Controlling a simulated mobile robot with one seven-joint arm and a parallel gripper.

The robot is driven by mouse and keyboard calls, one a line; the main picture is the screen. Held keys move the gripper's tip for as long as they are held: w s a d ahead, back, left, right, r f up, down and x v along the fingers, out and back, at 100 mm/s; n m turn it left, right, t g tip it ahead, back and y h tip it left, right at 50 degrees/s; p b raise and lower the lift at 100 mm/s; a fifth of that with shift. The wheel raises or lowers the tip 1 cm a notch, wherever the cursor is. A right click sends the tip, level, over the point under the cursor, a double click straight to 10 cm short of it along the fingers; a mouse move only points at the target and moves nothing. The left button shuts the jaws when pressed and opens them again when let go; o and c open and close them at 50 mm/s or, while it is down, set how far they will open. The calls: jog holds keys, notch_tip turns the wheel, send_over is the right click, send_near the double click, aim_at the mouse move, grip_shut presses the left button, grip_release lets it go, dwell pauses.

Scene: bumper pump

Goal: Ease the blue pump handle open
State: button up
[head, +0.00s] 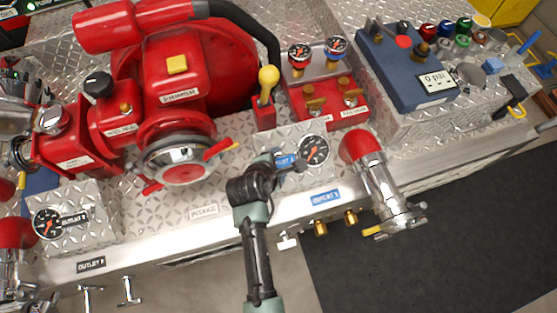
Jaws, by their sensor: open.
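A blue labelled piece (284,158), which looks like the blue pump handle, sits on the panel just left of a round gauge (314,150). My gripper (290,168) is right at it and covers its lower part. The gripper is open, but its dark fingers are small and partly hidden by my wrist. I cannot tell whether they touch the handle or are around it. A blue outlet label (325,197) is on the front edge below the gauge.
A big red pump (180,90) fills the upper left. A yellow-knobbed lever (267,82) stands behind my gripper. A red and silver outlet pipe (375,180) juts out at the right. Brass fittings (350,217) stick out below the front edge. The floor in front is clear.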

jog(key=shift+w+f, duration=0.25)
jog(key=shift+c, duration=0.2)
grip_shut()
dwell(1.2)
